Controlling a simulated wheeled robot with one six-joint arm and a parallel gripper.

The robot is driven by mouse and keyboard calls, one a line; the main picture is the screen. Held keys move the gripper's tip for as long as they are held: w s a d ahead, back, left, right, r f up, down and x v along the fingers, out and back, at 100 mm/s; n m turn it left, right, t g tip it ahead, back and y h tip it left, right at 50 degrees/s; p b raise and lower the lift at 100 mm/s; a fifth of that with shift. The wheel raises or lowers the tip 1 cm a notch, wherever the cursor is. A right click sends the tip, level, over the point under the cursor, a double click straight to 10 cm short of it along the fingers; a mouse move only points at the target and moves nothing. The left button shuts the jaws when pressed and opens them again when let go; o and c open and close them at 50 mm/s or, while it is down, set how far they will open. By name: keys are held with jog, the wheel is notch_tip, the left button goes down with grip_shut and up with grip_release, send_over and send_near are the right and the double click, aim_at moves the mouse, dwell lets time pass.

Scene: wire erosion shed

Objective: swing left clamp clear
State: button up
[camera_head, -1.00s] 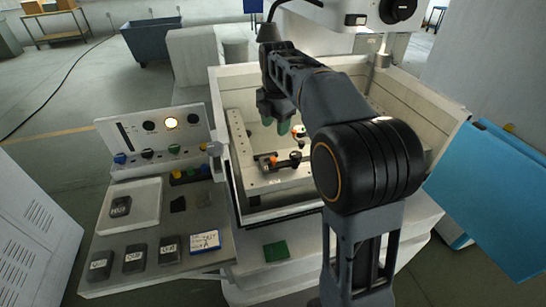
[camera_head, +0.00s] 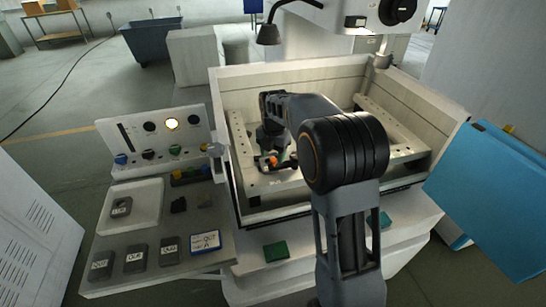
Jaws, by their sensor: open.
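The left clamp (camera_head: 264,164), a dark piece with an orange part, sits on the pale left rail of the machine's open tank. My gripper (camera_head: 271,151) is low over the tank, right at the clamp in this view. It is open. My arm and gripper body hide part of the clamp and most of the fingertips, so I cannot tell whether they touch it. Whatever lies in the middle of the tank is largely hidden behind my arm.
The tank's pale walls (camera_head: 290,77) surround my gripper. A lamp (camera_head: 268,33) hangs above the back wall. A control panel (camera_head: 160,135) and a shelf (camera_head: 215,258) with several dark blocks stand at left. A blue panel (camera_head: 490,195) is at right.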

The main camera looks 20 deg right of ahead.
jog(key=shift+f, duration=0.9)
jog(key=shift+c, duration=0.2)
grip_shut()
